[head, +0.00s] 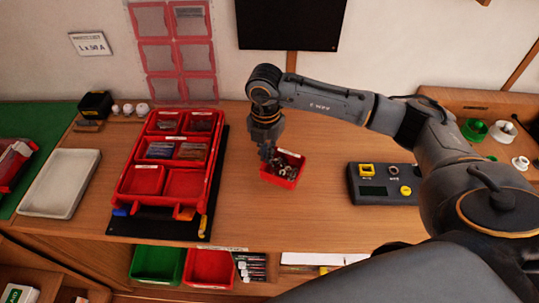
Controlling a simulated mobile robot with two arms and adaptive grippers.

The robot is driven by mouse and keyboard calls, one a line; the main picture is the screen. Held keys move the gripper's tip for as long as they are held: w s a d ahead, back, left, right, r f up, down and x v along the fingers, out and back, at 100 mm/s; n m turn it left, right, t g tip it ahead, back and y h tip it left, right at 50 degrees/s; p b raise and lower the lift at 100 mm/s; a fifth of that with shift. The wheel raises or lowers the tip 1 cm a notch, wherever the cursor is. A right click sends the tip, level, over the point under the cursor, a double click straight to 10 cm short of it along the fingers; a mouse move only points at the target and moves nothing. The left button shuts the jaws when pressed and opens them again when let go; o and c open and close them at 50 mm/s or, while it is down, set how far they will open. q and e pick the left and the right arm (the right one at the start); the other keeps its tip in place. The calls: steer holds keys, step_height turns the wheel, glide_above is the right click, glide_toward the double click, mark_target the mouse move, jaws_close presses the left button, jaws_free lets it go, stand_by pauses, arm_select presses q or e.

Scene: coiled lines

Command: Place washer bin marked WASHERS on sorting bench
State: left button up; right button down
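A small red bin (292,181) holding grey metal rings and small parts is on the wooden sorting bench (318,221), right of the large red tray. A small pale label shows at its back edge, but I cannot read it. My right gripper (267,155) points down at the bin's back left corner, with its fingertips at or just over the rim. The fingers are small and dark, so I cannot tell whether they grip the wall. It is also unclear whether the bin rests fully on the bench. My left gripper is not in view.
A red compartment tray (143,181) lies on a black mat to the left, beside a pale empty tray (58,184). A dark device with yellow buttons (382,184) lies to the right. Green and red bins (208,268) sit below the bench. Bare wood surrounds the small bin.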

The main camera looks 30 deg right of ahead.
mark_target(283, 168)
steer(key=shift+w+d+f, duration=0.35)
steer(key=shift+d+f, duration=0.05)
steer(key=shift+f, duration=0.25)
steer(key=shift+w+d+f, duration=0.15)
steer(key=shift+d+f, duration=0.1)
steer(key=shift+f, duration=0.05)
steer(key=f+p, duration=0.2)
steer(key=f, duration=0.1)
steer(key=shift+d, duration=0.2)
steer(key=shift+f, duration=0.25)
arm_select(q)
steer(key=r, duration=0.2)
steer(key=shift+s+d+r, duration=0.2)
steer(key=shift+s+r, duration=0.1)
arm_select(e)
steer(key=shift+w+a, duration=0.1)
steer(key=shift+f, duration=0.1)
steer(key=shift+f, duration=0.15)
steer(key=c, duration=1.5)
jaws_free()
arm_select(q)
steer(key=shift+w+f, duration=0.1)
